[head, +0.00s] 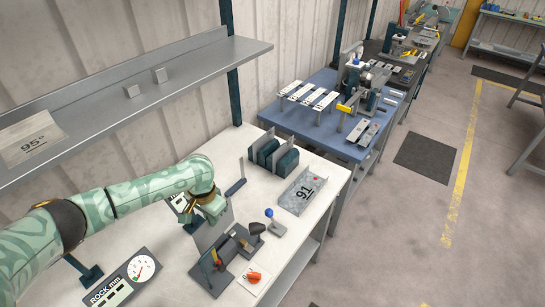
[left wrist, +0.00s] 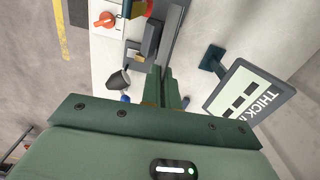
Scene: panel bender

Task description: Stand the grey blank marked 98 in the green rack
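My left gripper (head: 211,212) points down over the white bench. It is shut on the top edge of an upright grey blank (head: 212,235), beside the small bending machine. No number shows on this blank, so I cannot read whether it is 98. In the left wrist view the fingers (left wrist: 166,98) are close together, with the grey blank (left wrist: 172,35) nearly edge-on between them. The green rack (head: 272,158) stands at the back of the bench, right of the gripper, with grey plates upright in it. My right gripper is not in view.
The bender (head: 232,255), a red knob (head: 254,277) and a dial gauge (head: 140,268) crowd the front. A shelf (head: 150,85) with a 95° sign overhangs the back.

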